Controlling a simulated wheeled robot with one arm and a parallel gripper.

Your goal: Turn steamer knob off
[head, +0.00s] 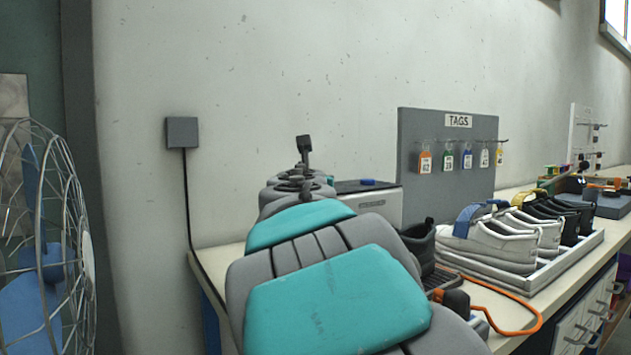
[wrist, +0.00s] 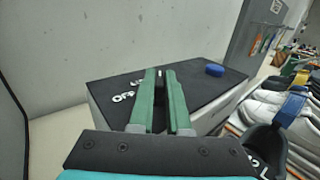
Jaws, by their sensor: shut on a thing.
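The steamer box (head: 385,205), pale with a dark top, stands on the bench against the wall, partly behind my arm in the head view. In the wrist view its dark top (wrist: 110,88) carries white lettering, "OFF" and what looks like "LO". My gripper (wrist: 160,78) reaches over this top, its two green fingers close together beside the lettering. It is shut on the steamer knob, which the fingers hide almost wholly. I cannot read the knob's setting. My gripper is hidden behind my arm in the head view.
A blue piece (wrist: 214,70) lies on the box top right of the fingers. A grey tag board (head: 447,160) stands behind. A fan (head: 45,240) stands left.

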